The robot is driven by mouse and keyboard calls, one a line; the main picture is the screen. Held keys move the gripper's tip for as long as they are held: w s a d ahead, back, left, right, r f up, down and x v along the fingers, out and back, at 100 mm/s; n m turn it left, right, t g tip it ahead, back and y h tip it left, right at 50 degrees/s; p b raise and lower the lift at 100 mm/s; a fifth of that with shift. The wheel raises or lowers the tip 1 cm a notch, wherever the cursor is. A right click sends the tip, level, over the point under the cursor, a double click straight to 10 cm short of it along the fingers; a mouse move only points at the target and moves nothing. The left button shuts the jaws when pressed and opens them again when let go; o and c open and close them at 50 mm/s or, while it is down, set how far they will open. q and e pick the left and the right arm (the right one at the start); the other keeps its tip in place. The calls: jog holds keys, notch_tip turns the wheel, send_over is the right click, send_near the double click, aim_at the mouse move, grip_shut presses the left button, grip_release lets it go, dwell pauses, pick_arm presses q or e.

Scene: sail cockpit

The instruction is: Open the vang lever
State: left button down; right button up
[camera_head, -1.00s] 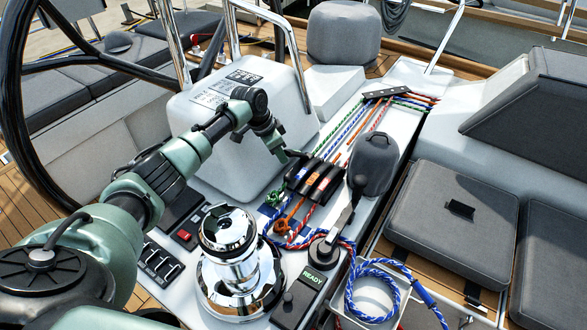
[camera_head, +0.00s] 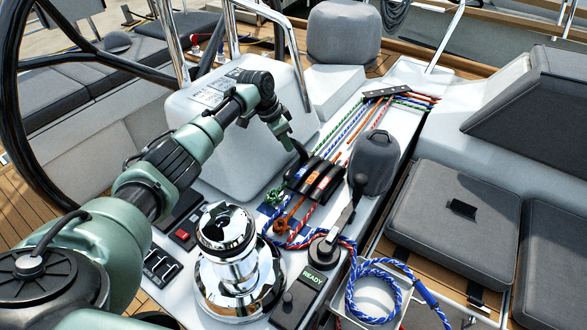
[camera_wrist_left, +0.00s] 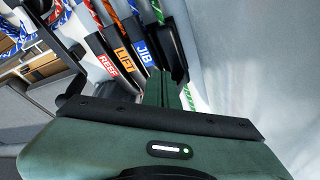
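The rope clutch levers form a row on the white console in the head view. In the left wrist view, three lie side by side with labels: the REEF lever (camera_wrist_left: 107,64), the LIFT lever (camera_wrist_left: 125,56) and the JIB lever (camera_wrist_left: 143,49). The fourth, unlabelled black lever, by the green rope, appears to be the vang lever (camera_head: 300,152); it looks tilted up above the others, and it also shows in the wrist view (camera_wrist_left: 175,45). My left gripper (camera_head: 287,141) has its green fingers together, close against this lever. My right gripper is out of view.
A chrome winch (camera_head: 232,260) stands in front of the levers, with a winch handle (camera_head: 340,222) to its right. A grey-covered instrument (camera_head: 374,163) stands just right of the levers. The white pedestal (camera_head: 232,135) and a steel rail are behind my left arm.

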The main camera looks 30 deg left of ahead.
pick_arm(q)
jog(key=shift+w+d+r+b, duration=0.1)
jog(key=shift+w+r+b, duration=0.15)
jog(key=shift+w+b, duration=0.25)
jog(key=shift+w+r+b, duration=0.2)
jog(key=shift+w+b, duration=0.25)
jog(key=shift+w, duration=0.05)
jog(key=shift+s+r, duration=0.1)
jog(key=shift+s+a+p, duration=0.2)
jog(key=shift+s+p, duration=1.8)
jog(key=shift+p, duration=1.4)
